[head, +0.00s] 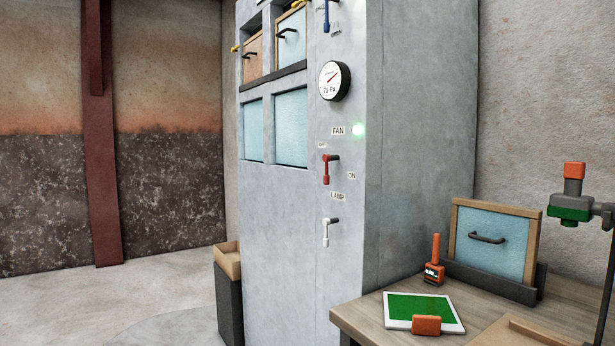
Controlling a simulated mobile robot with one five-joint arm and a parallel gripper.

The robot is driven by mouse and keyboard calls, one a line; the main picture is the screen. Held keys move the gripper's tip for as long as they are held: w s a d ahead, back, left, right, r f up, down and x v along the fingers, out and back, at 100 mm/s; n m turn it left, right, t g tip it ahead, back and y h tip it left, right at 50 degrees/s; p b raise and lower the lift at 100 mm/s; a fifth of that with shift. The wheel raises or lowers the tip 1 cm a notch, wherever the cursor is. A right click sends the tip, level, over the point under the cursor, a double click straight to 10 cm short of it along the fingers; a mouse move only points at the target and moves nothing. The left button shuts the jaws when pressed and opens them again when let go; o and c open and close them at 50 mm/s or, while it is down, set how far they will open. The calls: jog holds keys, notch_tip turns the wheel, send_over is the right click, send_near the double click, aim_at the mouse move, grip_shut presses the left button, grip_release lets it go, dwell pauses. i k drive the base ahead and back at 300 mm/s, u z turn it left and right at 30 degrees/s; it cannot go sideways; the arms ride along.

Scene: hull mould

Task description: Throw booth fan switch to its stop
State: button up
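The fan switch (326,171) is a red lever on the front of the grey booth cabinet (290,240). Its handle hangs down from its pivot. A "FAN" label (338,131) is above it, with a small "OFF" label (322,145) at upper left and an "ON" label (352,176) at lower right. My gripper is not in view, and nothing touches the lever.
A white lever (326,232) sits below by the "LAMP" label (337,196), and a blue lever (326,15) above. A round gauge (334,81) reads 75 PA. A wooden bench (375,320) with a framed panel (490,240) stands at right. The floor left is open.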

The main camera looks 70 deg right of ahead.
aim_at(325, 158)
jog(key=i, duration=0.85)
jog(key=z, duration=0.05)
